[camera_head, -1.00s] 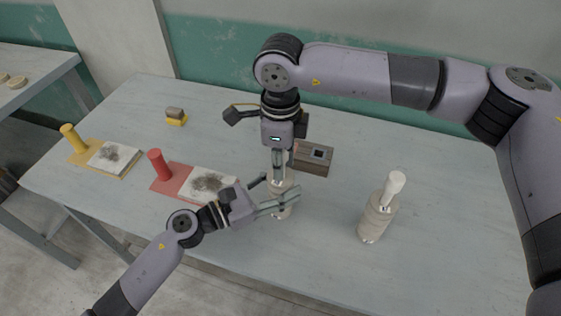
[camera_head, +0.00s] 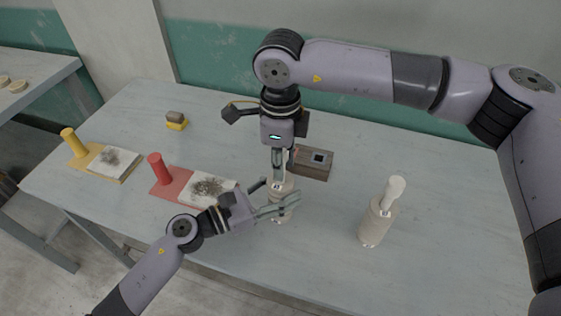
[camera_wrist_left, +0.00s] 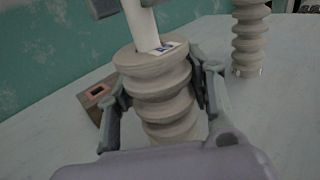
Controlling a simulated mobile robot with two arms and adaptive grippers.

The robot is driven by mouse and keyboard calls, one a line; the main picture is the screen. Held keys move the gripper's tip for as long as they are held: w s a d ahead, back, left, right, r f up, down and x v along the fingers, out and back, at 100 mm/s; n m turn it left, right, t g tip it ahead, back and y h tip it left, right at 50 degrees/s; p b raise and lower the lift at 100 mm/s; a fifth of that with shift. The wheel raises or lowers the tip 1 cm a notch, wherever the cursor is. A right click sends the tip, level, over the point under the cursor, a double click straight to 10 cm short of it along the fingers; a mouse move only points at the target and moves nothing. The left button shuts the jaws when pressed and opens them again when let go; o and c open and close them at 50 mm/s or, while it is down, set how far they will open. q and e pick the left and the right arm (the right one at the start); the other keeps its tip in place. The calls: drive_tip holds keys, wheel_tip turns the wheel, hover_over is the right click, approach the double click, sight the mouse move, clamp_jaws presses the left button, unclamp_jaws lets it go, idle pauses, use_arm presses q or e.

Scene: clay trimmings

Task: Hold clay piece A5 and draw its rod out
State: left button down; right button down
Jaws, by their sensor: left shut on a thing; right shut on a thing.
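A pale ribbed clay piece (camera_wrist_left: 160,95) stands upright in the left wrist view, with a white rod (camera_wrist_left: 143,27) rising from its top and a small label (camera_wrist_left: 166,47) beside the rod. The label's writing is too small to read. My left gripper (camera_head: 279,207) is shut around the clay piece from the front left, a finger on each side. My right gripper (camera_head: 281,172) points straight down above it, shut on the rod, and hides much of it. A second clay piece (camera_head: 376,222) with a pale rod (camera_head: 393,190) stands to the right, apart from both grippers.
A brown block (camera_head: 311,163) with a dark square opening sits just behind the clay piece. A red board (camera_head: 168,184) and a yellow board (camera_head: 84,160), each with an upright cylinder and smudged white pad, lie left. A yellow-and-brown block (camera_head: 176,122) sits behind.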

drive_tip(key=shift+r, duration=0.2)
drive_tip(key=shift+r, duration=2.3)
use_arm(q)
drive_tip(key=c, duration=0.7)
unclamp_jaws()
drive_tip(key=shift+v, duration=6)
